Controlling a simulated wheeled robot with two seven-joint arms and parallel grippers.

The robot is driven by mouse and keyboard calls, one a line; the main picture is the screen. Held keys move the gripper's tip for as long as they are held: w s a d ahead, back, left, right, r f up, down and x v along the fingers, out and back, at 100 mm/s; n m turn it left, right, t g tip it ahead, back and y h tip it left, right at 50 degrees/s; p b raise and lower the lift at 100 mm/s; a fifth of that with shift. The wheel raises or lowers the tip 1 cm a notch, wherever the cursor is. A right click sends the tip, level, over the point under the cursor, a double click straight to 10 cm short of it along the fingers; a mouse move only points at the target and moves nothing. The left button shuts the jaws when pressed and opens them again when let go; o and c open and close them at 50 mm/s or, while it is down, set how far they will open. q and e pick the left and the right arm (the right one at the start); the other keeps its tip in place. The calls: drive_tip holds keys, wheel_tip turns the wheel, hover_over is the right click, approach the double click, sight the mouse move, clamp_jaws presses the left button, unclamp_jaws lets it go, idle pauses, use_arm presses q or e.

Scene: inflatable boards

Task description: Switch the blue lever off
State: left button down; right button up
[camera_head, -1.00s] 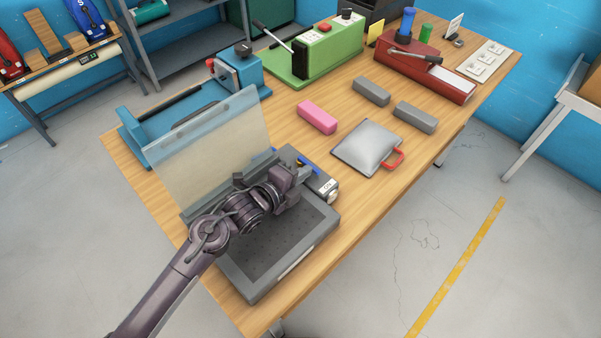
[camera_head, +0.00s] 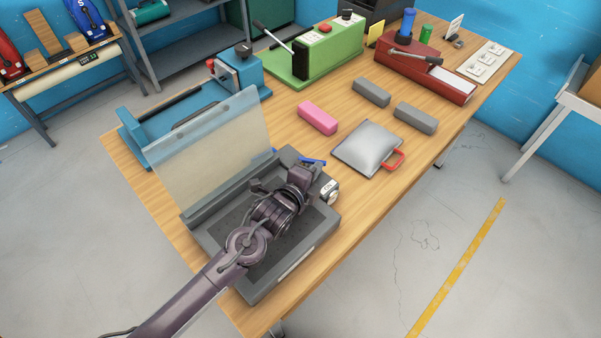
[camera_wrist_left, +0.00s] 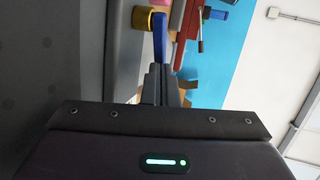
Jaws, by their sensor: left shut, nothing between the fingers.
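The blue lever (camera_head: 313,161) shows just beyond my left gripper, at the back right of the grey tray-like machine (camera_head: 262,291) with the clear upright panel. In the left wrist view the blue lever (camera_wrist_left: 160,40) stands directly ahead of the fingertips. My left gripper (camera_head: 305,168) is over the right part of the machine, shut and empty. Its narrow closed fingers also show in the left wrist view (camera_wrist_left: 160,73), very near the lever; I cannot tell whether they touch it. The gripper hides part of the lever's mount. My right gripper is not in view.
The clear panel (camera_head: 215,150) stands left of my gripper. A silver pad with a red handle (camera_head: 368,147), a pink block (camera_head: 318,117) and two grey blocks lie beyond on the wooden table (camera_head: 290,103). Blue, green and red devices stand at the back.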

use_arm(q)
drive_tip(key=shift+w+d, duration=0.6)
drive_tip(key=shift+d, duration=0.1)
drive_tip(key=shift+w+d, duration=0.25)
drive_tip(key=shift+w, duration=0.25)
drive_tip(key=shift+w+d, duration=0.1)
drive_tip(key=shift+w, duration=0.05)
drive_tip(key=shift+a+p, duration=0.3)
drive_tip(key=shift+a, duration=0.55)
